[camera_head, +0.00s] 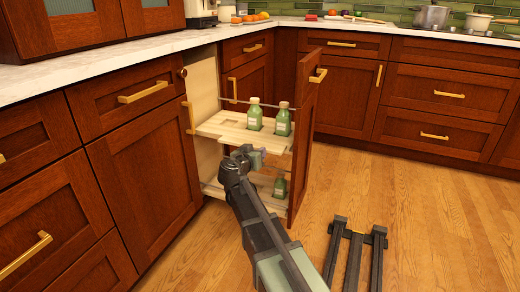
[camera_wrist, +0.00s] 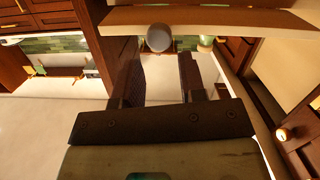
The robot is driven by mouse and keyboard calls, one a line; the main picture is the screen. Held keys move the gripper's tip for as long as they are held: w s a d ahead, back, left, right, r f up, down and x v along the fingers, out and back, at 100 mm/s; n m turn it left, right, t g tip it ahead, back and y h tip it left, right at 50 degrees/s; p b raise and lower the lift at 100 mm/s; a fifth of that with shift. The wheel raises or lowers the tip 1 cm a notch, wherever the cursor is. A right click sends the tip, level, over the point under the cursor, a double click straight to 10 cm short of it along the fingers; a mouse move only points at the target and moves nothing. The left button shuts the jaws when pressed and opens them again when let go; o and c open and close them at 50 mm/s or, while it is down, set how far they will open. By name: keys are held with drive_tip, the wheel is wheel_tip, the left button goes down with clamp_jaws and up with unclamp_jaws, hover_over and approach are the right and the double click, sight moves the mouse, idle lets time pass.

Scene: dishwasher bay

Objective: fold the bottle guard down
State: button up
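The bottle guard (camera_head: 258,102) looks like a thin grey rail across the pull-out, above the upper shelf (camera_head: 222,124) and at about bottle height. Two green bottles with pale labels, a left one (camera_head: 254,114) and a right one (camera_head: 282,119), stand upright on that shelf. My gripper (camera_head: 254,153) is in front of the pull-out, just below the upper shelf's near edge. In the wrist view its two dark fingers (camera_wrist: 158,62) are apart with nothing gripped between them. The guard cannot be made out in the wrist view.
The pull-out's wooden front (camera_head: 305,135) stands to the right of my gripper. Another bottle (camera_head: 280,187) is on the lower shelf (camera_head: 272,199). Closed drawers and cabinets (camera_head: 150,185) line the left. The wooden floor (camera_head: 420,210) at right is mostly clear.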

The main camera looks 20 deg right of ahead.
drive_tip(key=v, duration=0.7)
drive_tip(key=shift+p, duration=0.4)
drive_tip(key=shift+s+r, duration=0.1)
